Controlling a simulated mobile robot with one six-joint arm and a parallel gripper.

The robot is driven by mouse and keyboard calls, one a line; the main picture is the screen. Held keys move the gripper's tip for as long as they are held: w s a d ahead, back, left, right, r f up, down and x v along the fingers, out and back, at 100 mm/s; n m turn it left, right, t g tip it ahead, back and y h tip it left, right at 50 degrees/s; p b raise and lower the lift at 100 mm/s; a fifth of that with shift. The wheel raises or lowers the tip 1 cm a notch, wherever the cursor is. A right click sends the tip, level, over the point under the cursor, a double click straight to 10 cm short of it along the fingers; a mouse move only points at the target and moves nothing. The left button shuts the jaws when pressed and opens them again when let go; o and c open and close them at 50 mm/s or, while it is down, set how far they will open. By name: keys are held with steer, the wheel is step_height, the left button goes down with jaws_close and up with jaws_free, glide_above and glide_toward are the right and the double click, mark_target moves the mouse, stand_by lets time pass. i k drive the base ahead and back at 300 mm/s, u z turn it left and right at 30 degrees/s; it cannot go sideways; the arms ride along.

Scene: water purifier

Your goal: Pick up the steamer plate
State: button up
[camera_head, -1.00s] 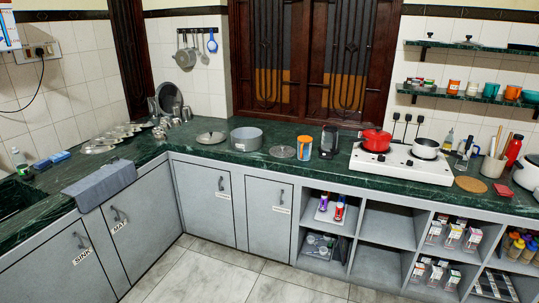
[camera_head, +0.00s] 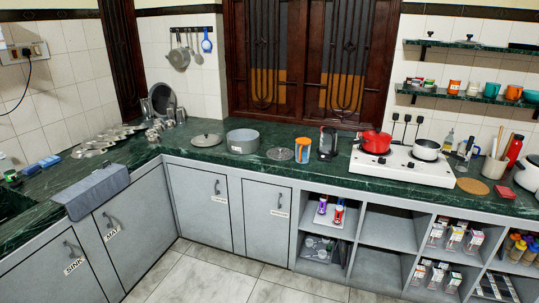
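I cannot tell for sure which thing is the steamer plate. A flat grey round disc (camera_head: 280,154) lies on the green counter (camera_head: 330,168), between a grey pot (camera_head: 243,141) and an orange-and-white container (camera_head: 302,149). A larger round metal plate (camera_head: 162,97) stands tilted against the wall in the back left corner, behind small metal cups (camera_head: 157,127). Several metal discs or lids (camera_head: 100,141) lie in a row along the left counter. My gripper is not in view.
A grey lid (camera_head: 207,140) lies left of the pot. A grey cloth (camera_head: 92,190) hangs over the left counter edge. The tiled floor (camera_head: 215,270) in front is clear.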

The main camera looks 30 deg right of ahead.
mark_target(275, 153)
steer(key=u, duration=0.65)
steer(key=i, duration=1.55)
steer(key=z, duration=0.35)
steer(key=k, duration=0.9)
steer(key=z, duration=0.15)
steer(key=i, duration=0.55)
steer(key=u, duration=0.05)
